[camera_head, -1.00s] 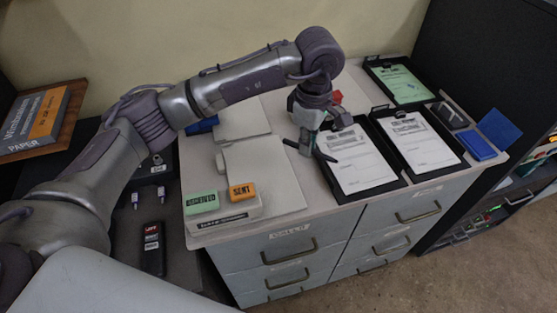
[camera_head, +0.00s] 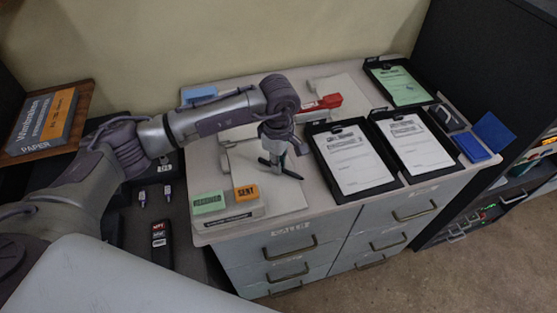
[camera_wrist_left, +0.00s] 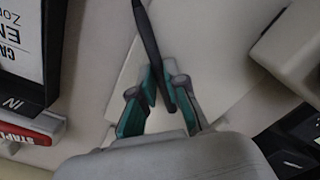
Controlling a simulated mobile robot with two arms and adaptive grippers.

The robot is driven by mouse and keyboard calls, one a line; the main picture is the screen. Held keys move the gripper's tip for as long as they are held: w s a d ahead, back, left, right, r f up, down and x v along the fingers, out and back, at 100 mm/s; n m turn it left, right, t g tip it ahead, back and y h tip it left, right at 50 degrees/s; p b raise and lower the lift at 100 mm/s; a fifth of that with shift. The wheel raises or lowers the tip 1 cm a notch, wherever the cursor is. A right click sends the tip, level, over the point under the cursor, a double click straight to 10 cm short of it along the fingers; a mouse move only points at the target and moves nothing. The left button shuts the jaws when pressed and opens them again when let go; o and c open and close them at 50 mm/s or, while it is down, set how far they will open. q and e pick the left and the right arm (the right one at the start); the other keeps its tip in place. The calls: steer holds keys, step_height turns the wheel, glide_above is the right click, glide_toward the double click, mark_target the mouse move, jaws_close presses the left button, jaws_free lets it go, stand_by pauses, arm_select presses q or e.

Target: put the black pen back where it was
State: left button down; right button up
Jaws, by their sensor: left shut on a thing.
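The black pen (camera_wrist_left: 150,42) is held between the teal-lined fingers of my left gripper (camera_wrist_left: 163,88) in the left wrist view, with its long end pointing away from the gripper. In the head view, my left gripper (camera_head: 279,167) is over the pale paper stack in the middle of the cabinet top, and the pen (camera_head: 293,175) shows as a thin dark bar sticking out beside the fingers. I cannot tell whether the pen touches the paper (camera_head: 285,200). My right gripper is not in view.
Green (camera_head: 208,202) and orange (camera_head: 246,192) labelled blocks stand at the front left. Two black clipboards (camera_head: 330,175) (camera_head: 428,170) lie to the right. A red stapler (camera_head: 325,102) lies behind the gripper. A blue ink pad (camera_head: 472,148) is at the far right.

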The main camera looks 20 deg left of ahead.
arm_select(q)
steer(key=shift+f, duration=0.15)
steer(key=c, duration=1.7)
jaws_free()
steer(key=o, duration=0.5)
